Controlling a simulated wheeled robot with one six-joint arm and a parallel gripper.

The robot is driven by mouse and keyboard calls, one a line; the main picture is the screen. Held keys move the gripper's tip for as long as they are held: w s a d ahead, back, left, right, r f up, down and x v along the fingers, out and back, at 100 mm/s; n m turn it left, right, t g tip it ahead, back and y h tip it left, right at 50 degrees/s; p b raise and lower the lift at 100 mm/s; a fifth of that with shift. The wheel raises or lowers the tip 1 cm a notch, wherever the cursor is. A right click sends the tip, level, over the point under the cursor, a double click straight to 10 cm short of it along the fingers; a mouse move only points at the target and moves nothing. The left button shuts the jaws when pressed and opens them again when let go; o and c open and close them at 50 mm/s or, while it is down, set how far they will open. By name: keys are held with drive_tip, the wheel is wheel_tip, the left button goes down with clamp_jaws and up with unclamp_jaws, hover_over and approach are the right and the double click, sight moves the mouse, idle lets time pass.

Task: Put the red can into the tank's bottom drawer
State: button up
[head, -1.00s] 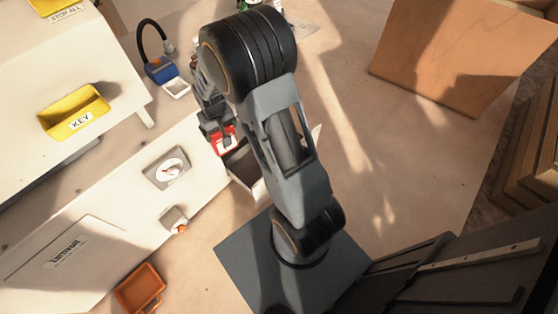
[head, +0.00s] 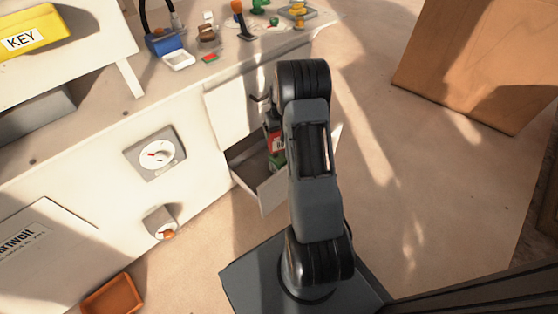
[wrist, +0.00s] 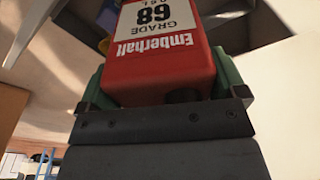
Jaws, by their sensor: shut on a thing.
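The red can (head: 274,142) is partly hidden by my arm in the head view. The bottom drawer (head: 266,192) is pulled open from the white tank front. The can shows at or over the back part of this drawer. I cannot tell whether it touches the drawer floor.
A gauge (head: 155,153) and a knob (head: 161,222) sit on the tank front left of the drawer. An orange tray (head: 112,297) lies on the floor. Small items, including a blue box (head: 166,43), crowd the top. A wooden box (head: 475,65) stands right, with open floor between.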

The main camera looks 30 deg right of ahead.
sight(278, 147)
drive_tip(key=shift+f+b, duration=1.9)
drive_tip(key=shift+f, duration=2.85)
drive_tip(key=shift+f, duration=0.1)
drive_tip(key=shift+f+b, duration=0.35)
drive_tip(key=shift+f, duration=0.05)
drive_tip(key=shift+f, duration=0.1)
